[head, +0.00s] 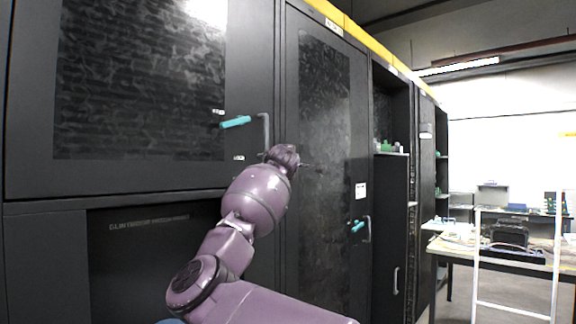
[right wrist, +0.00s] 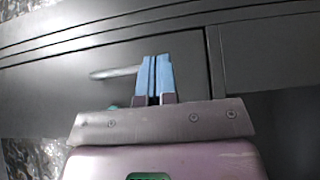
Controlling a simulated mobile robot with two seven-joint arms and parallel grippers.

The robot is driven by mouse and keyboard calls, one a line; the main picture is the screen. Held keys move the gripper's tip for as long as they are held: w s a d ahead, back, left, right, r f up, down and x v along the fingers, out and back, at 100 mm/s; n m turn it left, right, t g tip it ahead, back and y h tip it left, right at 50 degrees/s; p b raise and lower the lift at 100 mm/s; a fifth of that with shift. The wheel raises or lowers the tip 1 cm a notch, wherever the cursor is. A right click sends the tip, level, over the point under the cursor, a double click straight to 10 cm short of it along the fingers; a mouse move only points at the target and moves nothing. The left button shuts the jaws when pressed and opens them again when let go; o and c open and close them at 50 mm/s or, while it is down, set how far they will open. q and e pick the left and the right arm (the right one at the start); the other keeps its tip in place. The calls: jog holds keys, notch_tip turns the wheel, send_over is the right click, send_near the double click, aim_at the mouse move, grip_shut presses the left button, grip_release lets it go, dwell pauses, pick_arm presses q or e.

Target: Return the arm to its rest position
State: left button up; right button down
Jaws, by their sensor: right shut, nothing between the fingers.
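My right arm (head: 255,197) reaches up from the bottom of the head view, in front of the black cabinets. Its gripper (head: 312,168) is small and edge-on there, close to the cabinet doors. In the right wrist view the two blue fingers of my right gripper (right wrist: 154,78) stand side by side, shut, with nothing between them. A grey bar handle (right wrist: 114,72) on a dark door shows just left of the fingers and behind them. I cannot tell if they touch it. My left gripper is out of view.
A left cabinet door (head: 140,80) has a grey handle (head: 264,130) and a teal lever (head: 236,122). The middle door (head: 325,110) has a lower teal lever (head: 357,226). A cluttered workbench (head: 455,245) and a white frame (head: 512,311) stand at the right.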

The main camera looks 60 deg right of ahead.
jog(key=shift+s, duration=0.3)
